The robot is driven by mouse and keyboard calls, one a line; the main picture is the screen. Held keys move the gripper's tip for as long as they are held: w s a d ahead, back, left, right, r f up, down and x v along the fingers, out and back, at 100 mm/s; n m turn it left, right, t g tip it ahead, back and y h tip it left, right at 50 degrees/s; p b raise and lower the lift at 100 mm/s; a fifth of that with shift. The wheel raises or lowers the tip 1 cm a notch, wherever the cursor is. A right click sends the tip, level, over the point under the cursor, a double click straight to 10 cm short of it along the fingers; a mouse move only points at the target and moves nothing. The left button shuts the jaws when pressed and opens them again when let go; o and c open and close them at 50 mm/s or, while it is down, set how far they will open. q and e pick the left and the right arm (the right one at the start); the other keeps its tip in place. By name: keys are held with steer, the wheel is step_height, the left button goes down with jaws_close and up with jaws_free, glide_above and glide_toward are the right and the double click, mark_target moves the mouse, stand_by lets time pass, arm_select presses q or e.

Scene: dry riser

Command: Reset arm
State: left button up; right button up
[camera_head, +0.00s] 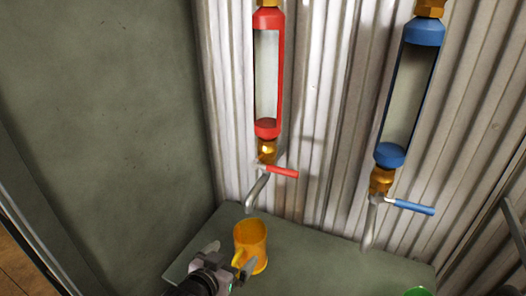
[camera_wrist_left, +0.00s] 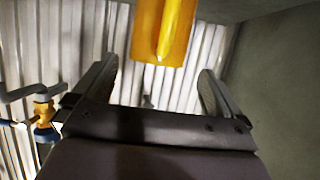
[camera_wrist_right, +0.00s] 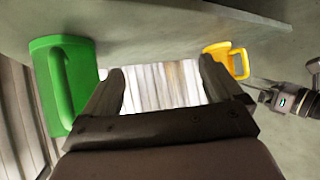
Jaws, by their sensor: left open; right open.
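A yellow mug (camera_head: 256,236) stands on the grey-green shelf under the red tap's spout, its handle toward my left gripper. The left gripper (camera_head: 230,259) is open in front of the mug. In the left wrist view, the mug (camera_wrist_left: 150,35) and its handle show beyond the open, empty fingers, with no visible contact. The right gripper (camera_wrist_right: 164,76) is open and empty, with corrugated wall showing between its fingers. A green mug (camera_wrist_right: 85,75) is left of it in the right wrist view. Only the green mug's rim (camera_head: 418,291) shows in the head view.
A red sight tube (camera_head: 267,75) with a red-handled tap (camera_head: 283,172) and a blue one (camera_head: 406,95) with a blue-handled tap (camera_head: 414,208) run down the corrugated wall (camera_head: 330,130). The shelf (camera_head: 310,255) is clear between the mugs. A plain wall (camera_head: 100,110) stands at the left.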

arm_select(q)
steer(key=s+a+f+n+g+y, duration=0.1)
steer(key=s+a+f, duration=0.15)
steer(key=s, duration=0.45)
steer(key=s+a+f+y, duration=0.1)
steer(key=s+a, duration=0.3)
steer(key=s, duration=0.3)
steer(key=s+a+f+n+g, duration=0.1)
steer(key=s+a+f, duration=0.15)
steer(key=s, duration=0.35)
step_height(320, 180, up, 13)
steer(key=s+a+p, duration=0.1)
steer(key=p, duration=1.4)
steer(key=shift+a+f+y, duration=0.2)
steer(key=shift+a+y, duration=0.1)
steer(key=shift+y, duration=0.1)
